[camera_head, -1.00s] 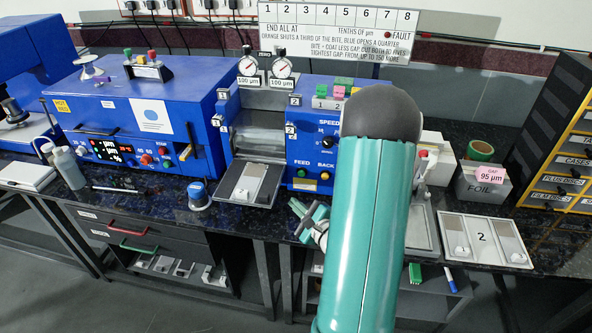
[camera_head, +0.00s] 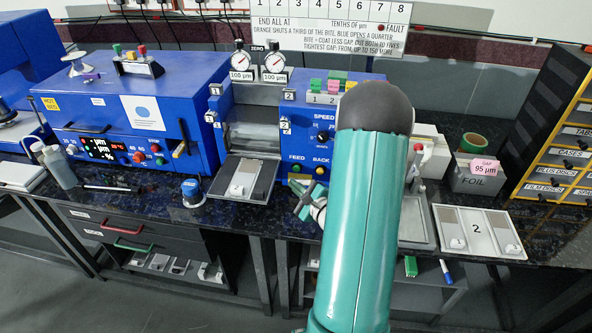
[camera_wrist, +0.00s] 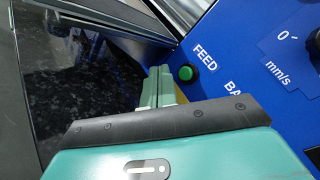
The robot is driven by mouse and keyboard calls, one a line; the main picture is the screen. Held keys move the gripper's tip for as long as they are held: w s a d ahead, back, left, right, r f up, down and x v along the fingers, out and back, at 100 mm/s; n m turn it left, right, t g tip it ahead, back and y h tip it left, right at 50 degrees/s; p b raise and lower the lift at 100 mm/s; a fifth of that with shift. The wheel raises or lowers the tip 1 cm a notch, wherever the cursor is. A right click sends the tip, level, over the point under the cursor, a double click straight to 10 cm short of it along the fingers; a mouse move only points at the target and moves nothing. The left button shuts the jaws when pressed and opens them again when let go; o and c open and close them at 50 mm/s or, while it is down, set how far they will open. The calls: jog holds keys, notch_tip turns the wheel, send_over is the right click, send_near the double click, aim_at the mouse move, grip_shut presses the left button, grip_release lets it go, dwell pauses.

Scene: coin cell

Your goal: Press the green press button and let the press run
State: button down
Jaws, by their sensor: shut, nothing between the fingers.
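The green FEED button (camera_head: 295,168) is on the lower left of the front panel of the blue press (camera_head: 308,140). In the wrist view the green button (camera_wrist: 187,73) is unobstructed, below the FEED label. My gripper (camera_head: 304,193) is shut and empty, just in front of and below the button in the head view. In the wrist view its fingertips (camera_wrist: 160,72) are close to the left of the button. I cannot tell whether they touch the panel, but they do not cover the button.
A yellow BACK button (camera_head: 320,170) sits right of the green one. A tray (camera_head: 244,180) with a grey and white strip juts out left of my gripper. Two dials (camera_head: 256,64) stand above. A tray marked 2 (camera_head: 478,254) lies at right.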

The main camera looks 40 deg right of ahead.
aim_at(296, 169)
jog(key=shift+w+d, duration=0.95)
jog(key=shift+d, duration=0.3)
dwell(1.2)
jog(key=shift+w+d, duration=0.25)
jog(key=shift+d, duration=0.05)
